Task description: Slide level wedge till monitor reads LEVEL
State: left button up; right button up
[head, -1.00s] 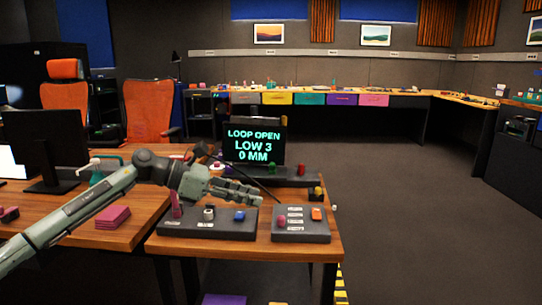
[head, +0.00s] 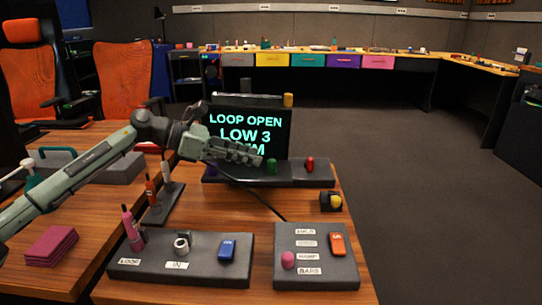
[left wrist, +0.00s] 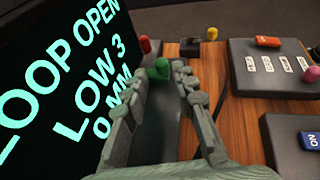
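The monitor (head: 248,130) reads LOOP OPEN, LOW 3, with the last line partly behind my left gripper (head: 258,157); the left wrist view shows 0 MM on its screen (left wrist: 60,75). My left gripper is in front of the screen's lower part, fingers pointing right, and is open with a gap between its fingers (left wrist: 157,75). A green knob (head: 272,167) stands on the dark base (head: 296,175) under the monitor and appears between the fingertips in the left wrist view (left wrist: 161,69). A red knob (head: 310,164) stands to its right. I cannot tell which piece is the level wedge.
A panel with a blue switch (head: 228,250) and a panel with an orange switch (head: 338,243) and pink ball (head: 288,260) lie at the front. A dark block with a yellow part (head: 331,202) sits near the right edge.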

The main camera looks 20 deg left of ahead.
aim_at(272, 159)
pick_arm(q)
jog(key=p+x, duration=0.1)
jog(key=x, duration=0.4)
jog(key=shift+d+r, duration=0.1)
jog(key=shift+d, duration=0.15)
jog(key=shift+w+d+f, duration=0.2)
jog(key=shift+d+f, duration=0.05)
jog(key=shift+d, duration=0.15)
pick_arm(e)
jog(key=f, duration=0.1)
jog(key=s+f, duration=0.1)
jog(key=f, duration=0.1)
jog(key=shift+f, duration=0.2)
pick_arm(q)
grip_shut()
